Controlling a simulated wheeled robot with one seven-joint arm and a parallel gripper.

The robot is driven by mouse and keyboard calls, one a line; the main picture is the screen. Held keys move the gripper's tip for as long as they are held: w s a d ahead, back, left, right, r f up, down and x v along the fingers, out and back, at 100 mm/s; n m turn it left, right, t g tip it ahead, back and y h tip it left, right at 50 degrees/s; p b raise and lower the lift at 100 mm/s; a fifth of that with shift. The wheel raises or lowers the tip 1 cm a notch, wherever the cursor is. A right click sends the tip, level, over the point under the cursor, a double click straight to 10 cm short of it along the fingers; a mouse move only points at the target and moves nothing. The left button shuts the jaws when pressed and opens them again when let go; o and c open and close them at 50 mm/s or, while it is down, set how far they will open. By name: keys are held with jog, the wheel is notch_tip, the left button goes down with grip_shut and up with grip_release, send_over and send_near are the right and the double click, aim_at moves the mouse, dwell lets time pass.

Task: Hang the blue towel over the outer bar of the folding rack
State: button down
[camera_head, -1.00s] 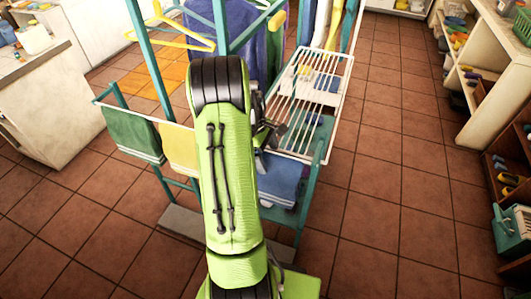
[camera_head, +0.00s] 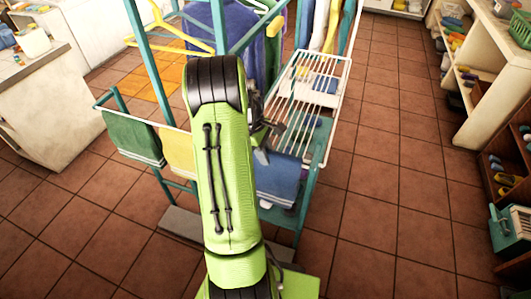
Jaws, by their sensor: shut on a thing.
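The blue towel (camera_head: 279,180) hangs down at the front right of the folding rack (camera_head: 306,213), under the near end of its white wire shelf. Its upper left part is hidden behind my green arm. My gripper (camera_head: 264,150) is mostly hidden behind the arm; dark parts of it show at the towel's upper edge, and it is shut on the towel. The outer bar is partly hidden by my arm. I cannot tell whether the towel lies over a bar or only hangs from my gripper.
A green towel (camera_head: 133,138) and a yellow towel (camera_head: 178,152) hang on the rack's left front. A yellow hanger (camera_head: 168,38) and a large dark blue cloth (camera_head: 232,28) hang above. The white wire shelf (camera_head: 333,98) juts right. Tiled floor (camera_head: 400,190) is clear to the right.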

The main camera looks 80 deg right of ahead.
notch_tip(320, 180, up, 27)
jog(key=p, duration=1.7)
jog(key=shift+f+p, duration=0.15)
jog(key=shift+p, duration=0.2)
jog(key=w+a+r+b, duration=0.1)
jog(key=a, duration=1.6)
jog(key=shift+w, duration=0.25)
jog(key=shift+d, duration=0.1)
